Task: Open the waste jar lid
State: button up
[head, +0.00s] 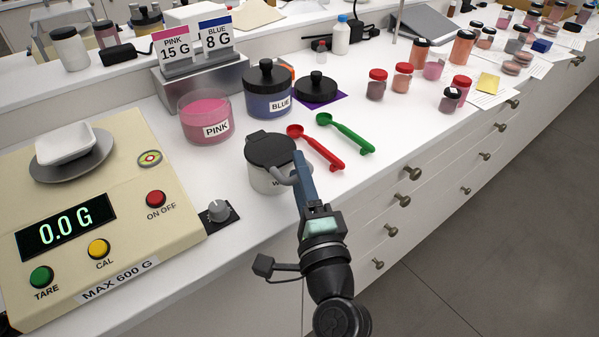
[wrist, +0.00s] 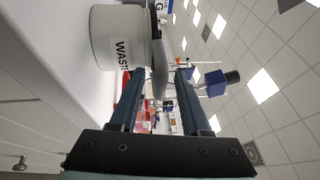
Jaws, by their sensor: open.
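The waste jar (head: 266,180) is a white jar with a black lid (head: 270,148), standing upright on the counter right of the scale. The lid sits on top, closed, and a grey tab or handle (head: 279,173) shows at its near side. In the wrist view the jar (wrist: 118,42) lies sideways with its WASTE label visible, and the lid edge (wrist: 159,50) shows at its right. My gripper (head: 297,156) is at the jar's near right side. Its fingers (wrist: 160,70) are open, one each side of the lid's level. Whether they touch the lid I cannot tell.
The scale (head: 120,225) fills the left. Behind the jar stand the pink jar (head: 204,117) and the blue jar (head: 267,95). A red scoop (head: 318,149) and a green scoop (head: 346,132) lie close to the right. The counter's front edge runs near my gripper.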

grip_shut()
dwell(1.4)
